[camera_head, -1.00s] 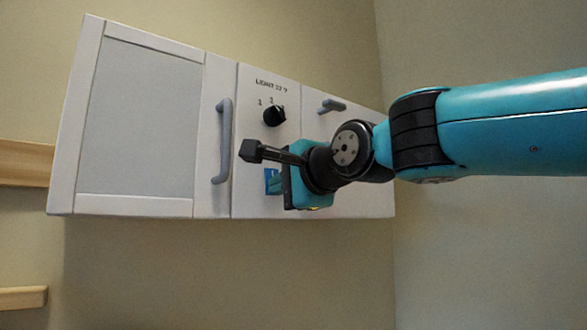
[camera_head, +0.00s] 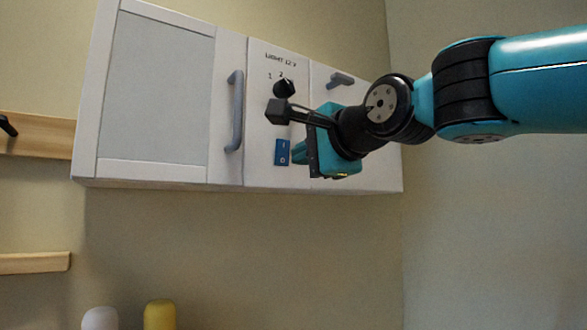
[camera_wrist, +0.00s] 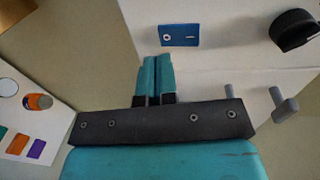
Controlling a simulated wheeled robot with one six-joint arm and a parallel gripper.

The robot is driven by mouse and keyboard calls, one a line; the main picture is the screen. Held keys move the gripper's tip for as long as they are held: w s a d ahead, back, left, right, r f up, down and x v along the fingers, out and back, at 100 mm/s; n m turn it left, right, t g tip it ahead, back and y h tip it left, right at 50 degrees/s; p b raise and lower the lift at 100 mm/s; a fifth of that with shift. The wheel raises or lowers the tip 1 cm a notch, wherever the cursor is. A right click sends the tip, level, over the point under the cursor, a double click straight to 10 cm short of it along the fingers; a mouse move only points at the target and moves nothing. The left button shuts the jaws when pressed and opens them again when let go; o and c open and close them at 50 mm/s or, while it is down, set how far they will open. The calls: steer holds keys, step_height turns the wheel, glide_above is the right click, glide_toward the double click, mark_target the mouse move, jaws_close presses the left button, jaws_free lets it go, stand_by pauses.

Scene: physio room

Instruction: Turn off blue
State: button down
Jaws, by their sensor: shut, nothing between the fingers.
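The blue switch (camera_head: 282,152) is a small rocker on the white cabinet's narrow middle panel, marked I at its upper end and 0 at its lower end. It also shows in the wrist view (camera_wrist: 179,35), where the 0 end is on the left. My gripper (camera_head: 298,152) is shut and empty, with its teal fingers just right of the switch in the head view. In the wrist view the shut fingertips (camera_wrist: 156,58) point at the switch's 0 end, with a small visible gap. I cannot tell how the rocker is tilted.
A grey door handle (camera_head: 235,110) sticks out left of the switch, another handle (camera_head: 340,79) right. Below the cabinet stand a yellow object (camera_head: 159,315) and a whitish one (camera_head: 100,319).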

steer(key=s+d+f+b, duration=0.1)
steer(key=s+d+b, duration=0.3)
steer(key=s, duration=0.4)
steer(key=shift+d, duration=0.75)
steer(key=shift+f, duration=0.15)
steer(key=s+d+f+n+g+h, duration=0.1)
steer(key=s+f+n+g+h, duration=0.2)
steer(key=f, duration=0.8)
steer(key=d+f+n+g, duration=0.2)
steer(key=f+n+g, duration=0.3)
steer(key=f, duration=0.7)
steer(key=s+d+f+n+g+h, duration=0.1)
steer(key=s+d+f+n+g, duration=0.1)
steer(key=s+f+n, duration=0.3)
steer(key=s+d+f+n+g+h, duration=0.1)
steer(key=s+d+f+n+g, duration=0.2)
steer(key=s+f, duration=0.6)
step_height(320, 180, down, 4)
steer(key=shift+s+r+n+g, duration=0.1)
steer(key=shift+s+n+g, duration=0.3)
steer(key=shift+n, duration=0.7)
steer(key=shift+w, duration=0.1)
